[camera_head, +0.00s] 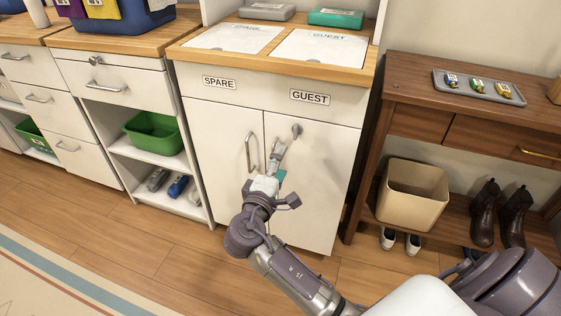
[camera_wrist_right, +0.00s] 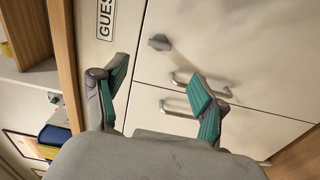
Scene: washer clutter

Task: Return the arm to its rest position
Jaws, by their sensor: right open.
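My right arm reaches from the lower right to the front of the white cabinet (camera_head: 320,190). Its gripper (camera_head: 268,172) is close in front of the two lower doors, near their handles. In the right wrist view the gripper (camera_wrist_right: 158,82) has its two teal-padded fingers spread, with nothing between them. A grey knob (camera_wrist_right: 159,42) and two door handles (camera_wrist_right: 186,80) show beyond the fingers. I cannot tell whether a finger touches the cabinet. Both doors look shut. My left gripper is not in view.
A brown side table (camera_head: 470,113) with a grey tray (camera_head: 503,92) stands at the right. A beige bin (camera_head: 413,193), boots (camera_head: 485,212) and white shoes (camera_head: 400,241) are below. Left are open shelves with a green basket (camera_head: 154,133).

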